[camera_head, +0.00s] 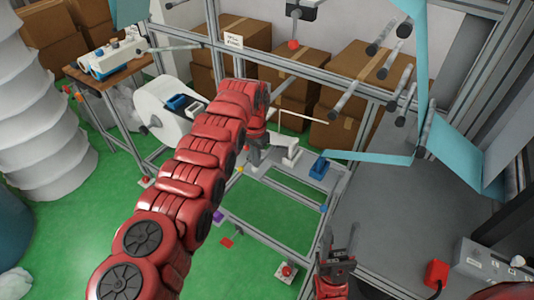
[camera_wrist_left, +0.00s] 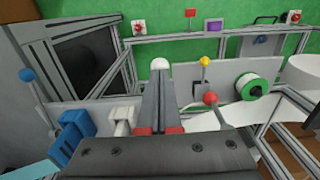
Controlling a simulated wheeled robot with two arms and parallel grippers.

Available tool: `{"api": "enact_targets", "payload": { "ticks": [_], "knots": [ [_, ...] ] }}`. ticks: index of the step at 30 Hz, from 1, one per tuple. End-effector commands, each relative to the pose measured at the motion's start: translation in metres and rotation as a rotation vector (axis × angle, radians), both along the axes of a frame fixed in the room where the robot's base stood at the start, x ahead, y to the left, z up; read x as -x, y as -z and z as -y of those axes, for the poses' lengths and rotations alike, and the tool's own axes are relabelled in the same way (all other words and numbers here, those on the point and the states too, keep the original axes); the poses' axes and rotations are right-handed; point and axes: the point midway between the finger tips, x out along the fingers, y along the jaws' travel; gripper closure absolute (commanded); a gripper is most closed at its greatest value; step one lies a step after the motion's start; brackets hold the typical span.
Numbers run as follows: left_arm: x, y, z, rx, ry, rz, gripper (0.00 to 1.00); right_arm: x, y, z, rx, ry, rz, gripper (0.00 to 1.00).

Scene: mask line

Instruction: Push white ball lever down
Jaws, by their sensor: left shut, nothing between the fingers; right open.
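The white ball (camera_wrist_left: 160,64) of the lever shows in the left wrist view just beyond my left fingertips. I cannot tell whether they touch it. The fingers hide what is below the ball. My left gripper (camera_wrist_left: 160,80) is shut with nothing between its fingers. In the head view my left gripper (camera_head: 255,160) is low over the machine frame, beside a white block (camera_head: 290,151), and I cannot make out the white ball there. My right gripper (camera_head: 340,243) is open and empty at the bottom right, away from the levers.
A red ball lever (camera_wrist_left: 210,98) and a yellow ball lever (camera_wrist_left: 205,61) stand right of my left fingers in the wrist view. A blue ball lever (camera_wrist_left: 27,75) is at far left. Blue blocks (camera_wrist_left: 73,135) and a green-rimmed roll (camera_wrist_left: 249,87) are close by. Blue fabric (camera_head: 385,158) stretches across at right.

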Motion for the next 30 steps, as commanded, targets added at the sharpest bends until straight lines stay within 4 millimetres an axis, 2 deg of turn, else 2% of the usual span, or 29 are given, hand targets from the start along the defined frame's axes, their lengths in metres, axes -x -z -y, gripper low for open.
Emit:
{"api": "enact_targets", "payload": {
  "ticks": [6,11,19,30],
  "knots": [
    [0.000,0.011,0.000,0.000,0.000,0.000,1.00,0.000,0.010,0.000,0.000,0.000,0.000,0.48],
    [0.000,0.005,0.000,0.000,0.000,0.000,1.00,0.000,0.005,0.000,0.000,0.000,0.000,0.48],
    [0.000,-0.024,0.000,0.001,0.000,0.001,1.00,0.000,-0.014,0.000,0.000,0.000,0.000,0.48],
    [-0.001,-0.061,0.000,0.002,0.000,0.002,1.00,0.000,-0.024,0.000,0.000,0.000,0.000,0.48]
  ]
}}
